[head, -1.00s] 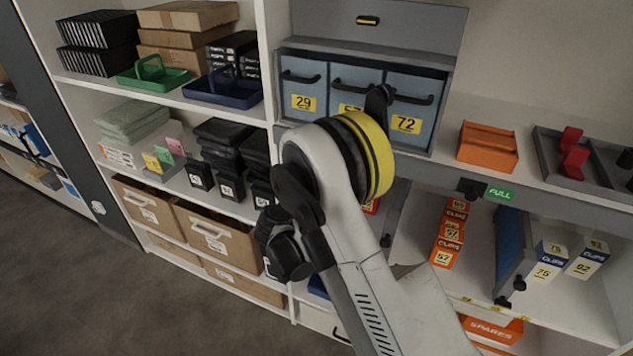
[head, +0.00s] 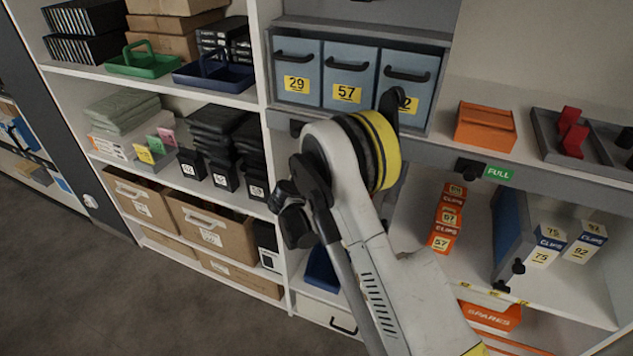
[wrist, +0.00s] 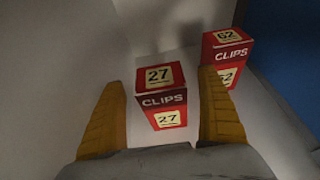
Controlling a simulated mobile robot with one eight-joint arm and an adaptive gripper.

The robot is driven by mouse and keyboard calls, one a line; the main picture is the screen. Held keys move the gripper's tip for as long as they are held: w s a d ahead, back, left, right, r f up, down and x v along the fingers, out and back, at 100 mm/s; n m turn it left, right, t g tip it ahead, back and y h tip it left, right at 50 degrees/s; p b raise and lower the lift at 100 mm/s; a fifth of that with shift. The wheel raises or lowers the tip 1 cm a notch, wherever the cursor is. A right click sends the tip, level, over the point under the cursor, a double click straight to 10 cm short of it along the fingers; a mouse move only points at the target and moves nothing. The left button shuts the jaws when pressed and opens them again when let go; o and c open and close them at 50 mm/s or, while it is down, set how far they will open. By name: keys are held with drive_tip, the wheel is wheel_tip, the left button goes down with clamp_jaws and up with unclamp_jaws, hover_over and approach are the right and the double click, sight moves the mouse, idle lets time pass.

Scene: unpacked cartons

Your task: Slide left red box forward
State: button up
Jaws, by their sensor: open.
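In the wrist view, the left red box (wrist: 162,98), marked CLIPS 27, stands upright on a pale shelf. A second red box (wrist: 226,55), marked CLIPS 62, stands behind it to the right. My gripper (wrist: 162,78) is open, with one yellow finger left of the 27 box and the other right of it. The right finger overlaps the lower part of the 62 box in the picture. I cannot tell whether either finger touches a box. In the head view, my arm hides my gripper and both red boxes.
A pale wall is close on the left in the wrist view, and a blue panel (wrist: 287,55) on the right. In the head view, orange clip boxes (head: 446,218) stand right of my arm, and blue numbered drawers (head: 298,70) sit above.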

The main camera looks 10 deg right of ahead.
drive_tip(key=shift+x, duration=0.95)
drive_tip(key=shift+r, duration=0.1)
drive_tip(key=c, duration=1.4)
